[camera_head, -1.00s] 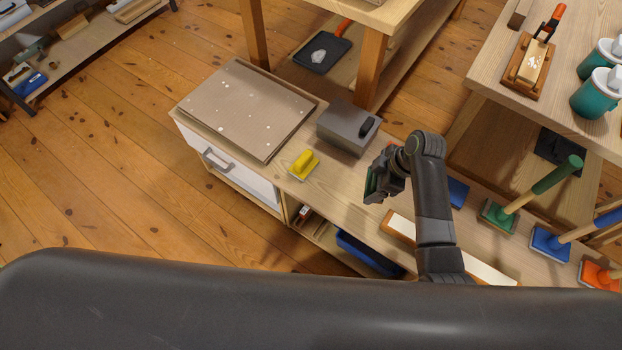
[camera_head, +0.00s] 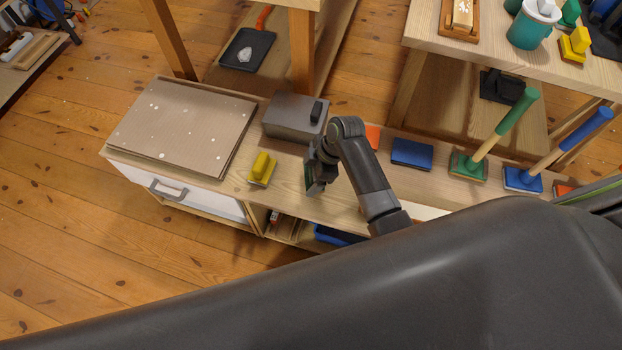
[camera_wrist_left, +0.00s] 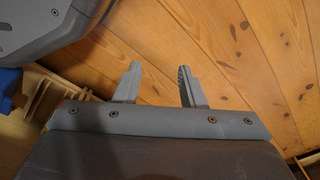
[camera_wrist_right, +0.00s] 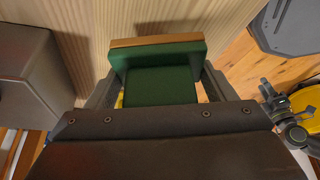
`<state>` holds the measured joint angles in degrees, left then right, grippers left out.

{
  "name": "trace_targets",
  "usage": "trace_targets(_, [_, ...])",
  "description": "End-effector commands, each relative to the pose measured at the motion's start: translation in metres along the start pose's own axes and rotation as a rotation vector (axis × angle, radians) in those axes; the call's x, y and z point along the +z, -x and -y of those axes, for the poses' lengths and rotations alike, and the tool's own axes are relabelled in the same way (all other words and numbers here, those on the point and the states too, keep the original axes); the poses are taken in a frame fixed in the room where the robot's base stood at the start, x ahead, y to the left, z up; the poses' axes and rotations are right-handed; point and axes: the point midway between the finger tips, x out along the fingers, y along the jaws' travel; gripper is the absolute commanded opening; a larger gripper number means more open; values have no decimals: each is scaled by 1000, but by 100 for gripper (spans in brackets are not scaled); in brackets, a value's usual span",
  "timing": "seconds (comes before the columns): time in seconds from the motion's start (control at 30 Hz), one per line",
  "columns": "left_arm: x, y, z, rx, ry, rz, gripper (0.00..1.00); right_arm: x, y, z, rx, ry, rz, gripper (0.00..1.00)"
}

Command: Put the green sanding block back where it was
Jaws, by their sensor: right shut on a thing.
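My right gripper (camera_wrist_right: 157,88) is shut on the green sanding block (camera_wrist_right: 160,66), which fills the space between its fingers in the right wrist view. The block has a green body and a tan edge strip. In the head view my right gripper (camera_head: 314,180) is over the bench (camera_head: 287,205), between the yellow block and the orange one, and only a dark green sliver of the block shows. I cannot tell whether the block touches the bench. My left gripper (camera_wrist_left: 160,88) is open and empty, with wooden floor beyond its fingers in the left wrist view.
On the bench are a yellow sanding block (camera_head: 262,168), a grey box (camera_head: 292,121), brown sheets (camera_head: 183,125), a blue block (camera_head: 412,153), an orange block (camera_head: 373,136) partly behind my arm, and long-handled green (camera_head: 468,166) and blue (camera_head: 523,180) tools. Bare bench shows around the yellow block.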

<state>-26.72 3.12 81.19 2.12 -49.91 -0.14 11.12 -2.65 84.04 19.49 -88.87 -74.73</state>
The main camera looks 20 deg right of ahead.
Motion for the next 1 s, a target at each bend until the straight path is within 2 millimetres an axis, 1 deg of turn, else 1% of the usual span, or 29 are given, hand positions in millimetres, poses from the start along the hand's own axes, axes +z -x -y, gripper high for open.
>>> trace_targets(0.03, [-3, 2, -2, 4, 3, -2, 36, 4, -9, 1, -3, -2, 1, 55])
trace_targets(0.2, [-10, 15, -5, 14, 10, -1, 36, 11, -25, 0, -1, -1, 1, 55])
trace_targets(0.37, [-12, 21, -6, 17, 12, 1, 36, 12, -29, 0, -1, 0, 1, 55])
trace_targets(0.57, [-12, 21, -6, 17, 12, 2, 36, 12, -28, 0, 0, 0, 0, 55])
trace_targets(0.7, [-13, 22, -7, 18, 13, 1, 36, 14, -32, 0, -1, 0, 1, 55])
trace_targets(0.73, [-13, 23, -7, 18, 13, 1, 36, 13, -31, 0, -1, 0, 1, 81])
trace_targets(0.87, [-13, 22, -7, 18, 13, 2, 36, 13, -31, 0, -1, 0, 1, 98])
trace_targets(1.0, [-13, 22, -7, 18, 13, 2, 36, 13, -31, 0, -1, 0, 1, 98])
